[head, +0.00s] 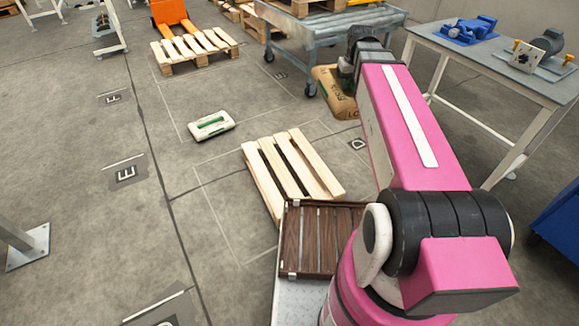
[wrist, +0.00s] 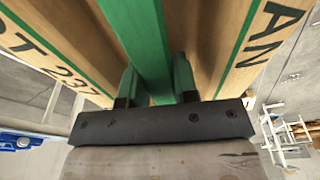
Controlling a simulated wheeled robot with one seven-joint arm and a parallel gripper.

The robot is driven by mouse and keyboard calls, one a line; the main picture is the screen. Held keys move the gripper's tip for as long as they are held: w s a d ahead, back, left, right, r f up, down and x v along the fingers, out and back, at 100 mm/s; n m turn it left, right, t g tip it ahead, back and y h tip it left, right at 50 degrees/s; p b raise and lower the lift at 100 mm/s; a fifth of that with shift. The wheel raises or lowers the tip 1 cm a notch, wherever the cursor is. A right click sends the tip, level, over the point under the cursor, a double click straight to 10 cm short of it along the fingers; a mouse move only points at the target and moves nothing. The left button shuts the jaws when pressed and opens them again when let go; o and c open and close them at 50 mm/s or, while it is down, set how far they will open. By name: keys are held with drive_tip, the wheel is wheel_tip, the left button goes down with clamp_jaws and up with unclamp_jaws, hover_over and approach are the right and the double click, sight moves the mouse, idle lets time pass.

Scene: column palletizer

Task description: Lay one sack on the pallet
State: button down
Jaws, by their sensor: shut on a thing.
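A brown sack (head: 340,98) with dark lettering is at my gripper (head: 352,62), to the right of the rolling table's near wheel in the head view. The arm hides part of the sack. In the wrist view the sack (wrist: 215,35) fills the top, with green lines and lettering. My gripper's fingers (wrist: 157,82) are shut on the green strap that runs across the sack. I cannot tell how high the sack is above the floor. An empty light wooden pallet (head: 291,166) lies on the floor nearer to me, to the lower left of the sack.
A white and green bag (head: 211,125) lies on the floor left of the pallet. A grey rolling table (head: 325,32) stands behind the sack; a workbench (head: 500,68) is at right. An orange pallet truck (head: 172,15) stands by another empty pallet (head: 198,50). The left floor is mostly clear.

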drive_tip(key=w+a+f+n, duration=0.2)
drive_tip(key=a+f+n, duration=0.25)
drive_tip(key=f, duration=0.35)
drive_tip(key=w+a+f+n+g+y, duration=0.1)
drive_tip(key=a+f+n, duration=0.2)
drive_tip(key=a+f, duration=0.3)
drive_tip(key=w+a+f+n, duration=0.2)
drive_tip(key=a+f+n, duration=0.2)
drive_tip(key=f, duration=0.5)
drive_tip(key=s+a+f+n+g, duration=0.1)
drive_tip(key=s+a+f+n, duration=0.2)
drive_tip(key=f, duration=0.6)
drive_tip(key=s+a+f+n, duration=0.1)
drive_tip(key=a+f+n, duration=0.3)
drive_tip(key=f, duration=0.4)
drive_tip(key=s+a+f+n+g, duration=0.1)
drive_tip(key=s+a+f+n, duration=0.2)
drive_tip(key=f, duration=0.6)
hover_over(301, 178)
drive_tip(key=s, duration=0.5)
wheel_tip(301, 178, down, 7)
drive_tip(key=shift+w+a+f, duration=0.1)
drive_tip(key=shift+f, duration=0.9)
drive_tip(key=shift+w+a+f, duration=0.1)
drive_tip(key=shift+f, duration=0.9)
drive_tip(key=shift+f, duration=0.15)
drive_tip(key=c, duration=1)
unclamp_jaws()
drive_tip(key=shift+o, duration=0.6)
drive_tip(key=shift+d, duration=0.1)
